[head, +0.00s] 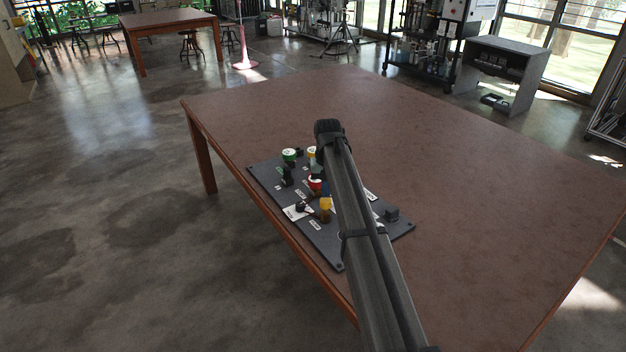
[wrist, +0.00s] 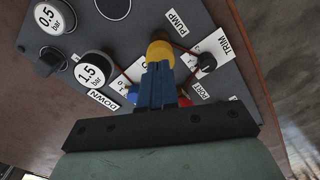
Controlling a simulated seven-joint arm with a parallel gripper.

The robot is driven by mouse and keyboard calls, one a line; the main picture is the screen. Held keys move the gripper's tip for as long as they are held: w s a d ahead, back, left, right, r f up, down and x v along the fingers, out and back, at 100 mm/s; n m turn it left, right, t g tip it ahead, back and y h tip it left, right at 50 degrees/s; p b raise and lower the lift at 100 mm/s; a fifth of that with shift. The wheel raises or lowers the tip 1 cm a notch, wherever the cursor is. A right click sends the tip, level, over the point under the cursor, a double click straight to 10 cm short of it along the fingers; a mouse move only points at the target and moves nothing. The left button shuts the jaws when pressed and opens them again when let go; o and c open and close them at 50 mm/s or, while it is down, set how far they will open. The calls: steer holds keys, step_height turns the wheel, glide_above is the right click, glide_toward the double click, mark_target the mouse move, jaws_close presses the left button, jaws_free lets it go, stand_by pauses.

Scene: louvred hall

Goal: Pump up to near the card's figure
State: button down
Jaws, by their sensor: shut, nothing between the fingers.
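A dark control board (head: 270,178) lies on the brown table. In the wrist view, a yellow knob (wrist: 160,50) stands near the PUMP label (wrist: 177,23). My gripper (wrist: 158,70) is shut and empty, its blue fingers pointing at the yellow knob; I cannot tell whether they touch it. The yellow knob also shows in the head view (head: 326,204). A black knob (wrist: 206,62) sits by the TRIM label (wrist: 227,45). A white plate beside the fingers is partly hidden, and its writing is unclear.
The brown table (head: 480,190) is clear to the right and behind. My arm hides part of the board.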

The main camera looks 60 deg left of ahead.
mark_target(326, 203)
steer(key=shift+f, duration=2.05)
steer(key=shift+r, duration=0.8)
stand_by(0.4)
steer(key=shift+w, duration=0.1)
